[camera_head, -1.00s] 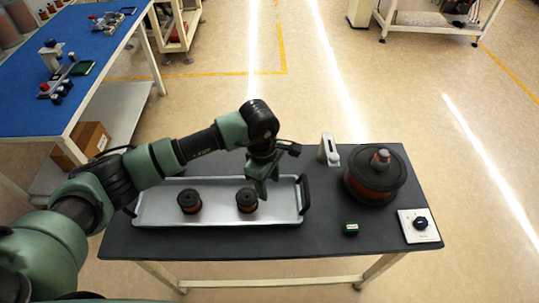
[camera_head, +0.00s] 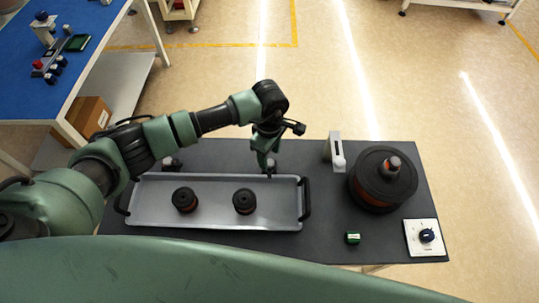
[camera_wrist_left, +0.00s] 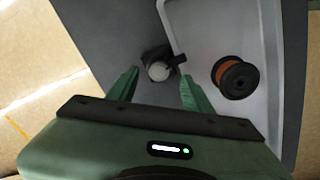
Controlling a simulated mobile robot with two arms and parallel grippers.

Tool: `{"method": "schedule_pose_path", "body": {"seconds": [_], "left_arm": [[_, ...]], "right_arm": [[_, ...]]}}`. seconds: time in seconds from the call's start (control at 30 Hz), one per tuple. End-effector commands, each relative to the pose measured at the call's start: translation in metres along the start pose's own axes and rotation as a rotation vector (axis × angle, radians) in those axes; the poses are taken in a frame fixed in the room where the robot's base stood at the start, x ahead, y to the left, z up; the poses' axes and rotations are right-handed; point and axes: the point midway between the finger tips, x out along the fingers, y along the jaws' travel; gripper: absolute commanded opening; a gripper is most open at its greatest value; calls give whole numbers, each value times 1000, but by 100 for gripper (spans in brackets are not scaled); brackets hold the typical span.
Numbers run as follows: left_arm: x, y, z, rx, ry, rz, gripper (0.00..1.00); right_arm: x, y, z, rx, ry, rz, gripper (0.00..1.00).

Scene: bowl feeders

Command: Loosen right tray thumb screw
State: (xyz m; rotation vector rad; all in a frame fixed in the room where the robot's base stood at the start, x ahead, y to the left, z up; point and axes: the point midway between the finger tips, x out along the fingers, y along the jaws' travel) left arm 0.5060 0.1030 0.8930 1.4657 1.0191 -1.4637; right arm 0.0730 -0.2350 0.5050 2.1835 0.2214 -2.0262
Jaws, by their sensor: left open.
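The grey tray (camera_head: 219,220) lies on the dark table and holds two black-rimmed, copper-coloured spools (camera_head: 184,200) (camera_head: 244,201). The right tray thumb screw (camera_wrist_left: 160,70), a round pale-ended knob on a black clamp, is at the tray's back edge. In the wrist view it appears between the fingers of my left gripper (camera_head: 264,166), which is open; I see no grip on it. In the head view the gripper points down over the tray's back edge near its right end and partly hides this screw. My right gripper is not in view.
Another knob (camera_head: 171,164) is at the tray's back left. A big spool (camera_head: 384,180), a white upright piece (camera_head: 335,150), a small green block (camera_head: 352,238) and a white dial box (camera_head: 424,237) stand to the right. A blue-topped bench (camera_head: 60,75) is at the left.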

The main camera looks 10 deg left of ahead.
Motion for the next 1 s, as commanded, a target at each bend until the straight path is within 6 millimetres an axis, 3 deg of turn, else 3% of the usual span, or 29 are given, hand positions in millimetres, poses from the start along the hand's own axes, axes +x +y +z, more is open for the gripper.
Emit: {"method": "schedule_pose_path", "body": {"seconds": [0.2,0.53,0.73,1.0], "left_arm": [[25,0,1,0,-1,-2,50],[31,0,0,1,0,1,50],[31,0,0,1,0,0,0],[31,0,0,-17,0,0,0]], "right_arm": [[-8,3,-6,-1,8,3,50],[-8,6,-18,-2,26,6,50],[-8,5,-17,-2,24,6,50],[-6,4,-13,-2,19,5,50]]}}
